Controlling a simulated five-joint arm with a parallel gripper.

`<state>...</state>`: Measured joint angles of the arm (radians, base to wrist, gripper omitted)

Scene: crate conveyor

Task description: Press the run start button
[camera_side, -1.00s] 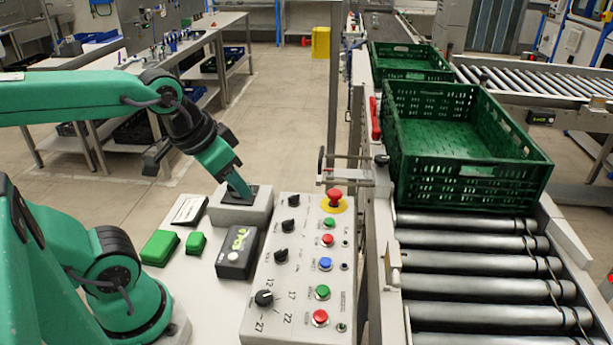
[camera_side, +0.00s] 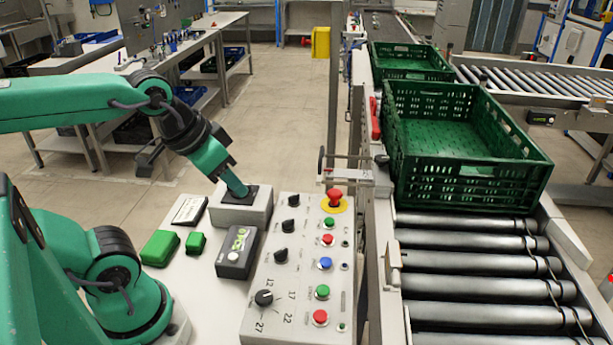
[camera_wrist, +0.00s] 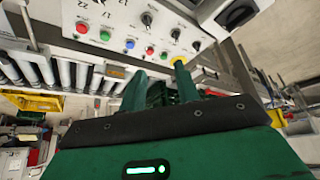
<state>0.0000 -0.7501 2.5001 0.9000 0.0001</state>
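The sloped grey control panel (camera_side: 265,325) carries two green buttons, an upper one (camera_side: 329,223) and a lower one (camera_side: 322,291). Their labels are too small to read, so I cannot tell which is run start. Red buttons (camera_side: 327,240) and a blue button (camera_side: 325,264) share the column, below a red mushroom stop (camera_side: 334,196) on a yellow ring. My gripper (camera_side: 240,190) is left of the panel's far end, at a grey box; contact is unclear. In the wrist view my gripper's fingers (camera_wrist: 160,80) are apart and empty. The green buttons (camera_wrist: 105,35) also show there.
The grey box (camera_side: 232,214) has a black top. A dark box with lights (camera_side: 236,256) and green blocks (camera_side: 160,247) stand left of the panel. Green crates (camera_side: 470,180) stand on the roller conveyor (camera_side: 470,265) at right. Black knobs (camera_side: 264,298) line the panel's left.

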